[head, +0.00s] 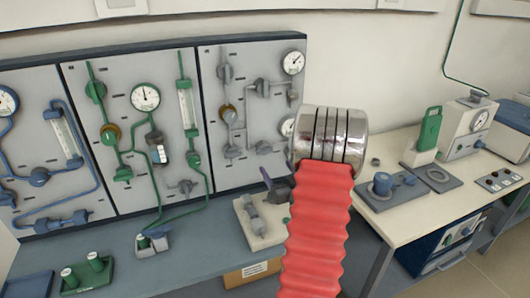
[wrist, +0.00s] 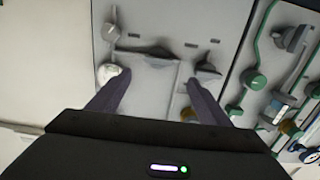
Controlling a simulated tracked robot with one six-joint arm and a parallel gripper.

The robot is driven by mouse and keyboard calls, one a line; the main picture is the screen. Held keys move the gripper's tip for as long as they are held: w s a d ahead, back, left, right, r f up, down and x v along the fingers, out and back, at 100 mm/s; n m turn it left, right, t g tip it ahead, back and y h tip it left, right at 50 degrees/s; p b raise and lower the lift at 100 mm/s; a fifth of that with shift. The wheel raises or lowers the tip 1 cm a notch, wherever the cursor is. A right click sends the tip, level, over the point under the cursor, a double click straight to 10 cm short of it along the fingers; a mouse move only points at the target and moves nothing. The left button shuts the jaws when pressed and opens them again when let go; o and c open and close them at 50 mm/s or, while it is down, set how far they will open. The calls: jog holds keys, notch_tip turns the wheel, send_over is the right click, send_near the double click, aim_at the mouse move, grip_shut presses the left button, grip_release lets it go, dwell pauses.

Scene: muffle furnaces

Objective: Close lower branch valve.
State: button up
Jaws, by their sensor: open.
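The right-hand grey panel (head: 245,170) carries grey pipes and several valves. No readable label marks the lower branch valve. Along the lower pipe sit a dark grey valve (head: 262,147) and another at its left (head: 231,150). In the wrist view, which shows the panel upside down, a dark valve handle (wrist: 152,50) lies beyond and between the fingertips, with a knob (wrist: 205,72) near the right finger. My gripper (wrist: 158,82) is open and empty, apart from that handle, facing the panel. In the head view my arm hides most of it and the panel's lower right corner.
A white gauge (wrist: 107,72) is close to the left finger in the wrist view. A brown-rimmed valve (head: 228,113) sits higher on the panel. Below, a pale block with a grey fitting (head: 255,215) stands on the bench. The green-piped panel (head: 120,195) adjoins at left.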

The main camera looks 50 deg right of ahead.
aim_at(266, 152)
jog(key=shift+s+d+f, duration=0.1)
jog(key=shift+s, duration=0.1)
jog(key=x, duration=1.3)
jog(key=shift+w+d, duration=0.15)
jog(key=shift+w, duration=0.25)
jog(key=c, duration=1)
jog(key=shift+c, duration=0.2)
